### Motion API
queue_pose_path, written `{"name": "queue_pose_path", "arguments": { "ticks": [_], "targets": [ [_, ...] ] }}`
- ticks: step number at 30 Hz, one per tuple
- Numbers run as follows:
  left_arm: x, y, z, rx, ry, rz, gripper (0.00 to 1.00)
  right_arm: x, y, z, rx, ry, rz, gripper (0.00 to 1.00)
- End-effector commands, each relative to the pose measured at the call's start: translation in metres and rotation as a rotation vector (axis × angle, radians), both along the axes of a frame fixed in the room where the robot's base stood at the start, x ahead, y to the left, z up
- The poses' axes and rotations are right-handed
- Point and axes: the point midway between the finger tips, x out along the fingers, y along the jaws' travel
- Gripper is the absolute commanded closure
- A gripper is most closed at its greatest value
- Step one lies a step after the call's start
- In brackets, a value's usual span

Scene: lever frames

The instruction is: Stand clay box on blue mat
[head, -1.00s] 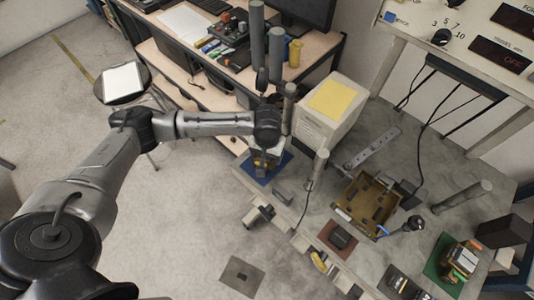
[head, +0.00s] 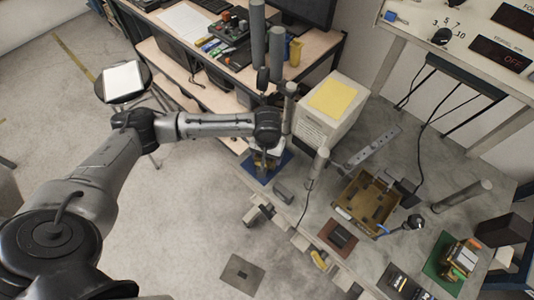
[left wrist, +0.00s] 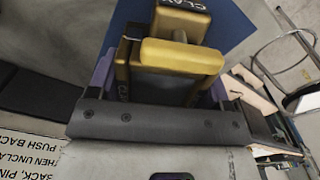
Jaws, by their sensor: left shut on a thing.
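My left gripper (head: 264,156) is over the blue mat (head: 282,163) on the near left part of the grey bench. In the left wrist view it is shut on the clay box (left wrist: 182,55), a yellow and dark box with lettering that reads like CLAY. The blue mat also fills the space behind the box in the left wrist view (left wrist: 232,20). The box looks roughly upright, but the gripper hides much of it in the head view. I cannot tell whether its base touches the mat. My right gripper is not in view.
Close to the mat stand a pale cabinet with a yellow top (head: 333,98) and grey posts (head: 318,162). A small grey block (head: 284,192) lies to its right. Farther right are a brown tray (head: 366,201), a brown mat (head: 337,237) and a green mat (head: 443,262) with items.

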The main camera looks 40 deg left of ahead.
Motion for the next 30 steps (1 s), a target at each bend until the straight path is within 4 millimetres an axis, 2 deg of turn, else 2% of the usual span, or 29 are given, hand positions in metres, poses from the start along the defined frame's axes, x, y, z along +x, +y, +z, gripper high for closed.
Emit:
{"name": "queue_pose_path", "arguments": {
  "ticks": [2, 3, 4, 5, 16, 17, 25, 30],
  "targets": [
    [-0.001, 0.002, -0.007, 0.004, 0.001, 0.001, 0.86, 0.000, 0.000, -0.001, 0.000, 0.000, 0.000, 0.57],
    [-0.001, 0.002, -0.009, 0.005, 0.002, 0.001, 0.94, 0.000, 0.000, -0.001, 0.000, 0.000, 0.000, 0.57],
    [-0.001, 0.002, -0.009, 0.005, 0.002, 0.001, 0.95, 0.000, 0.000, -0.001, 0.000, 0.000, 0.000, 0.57],
    [-0.001, 0.002, -0.010, 0.006, 0.002, 0.002, 1.00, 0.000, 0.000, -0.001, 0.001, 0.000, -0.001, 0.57],
    [-0.002, 0.002, -0.016, 0.007, 0.003, 0.000, 1.00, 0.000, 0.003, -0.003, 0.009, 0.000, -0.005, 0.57],
    [-0.002, 0.002, -0.016, 0.007, 0.003, 0.000, 0.27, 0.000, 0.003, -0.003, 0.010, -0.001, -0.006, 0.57],
    [-0.003, 0.002, -0.016, 0.007, 0.008, 0.000, 0.01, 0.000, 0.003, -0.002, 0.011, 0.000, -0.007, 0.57],
    [-0.002, 0.001, 0.001, 0.004, 0.006, -0.001, 0.00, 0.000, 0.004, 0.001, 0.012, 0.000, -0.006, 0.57]
  ]
}}
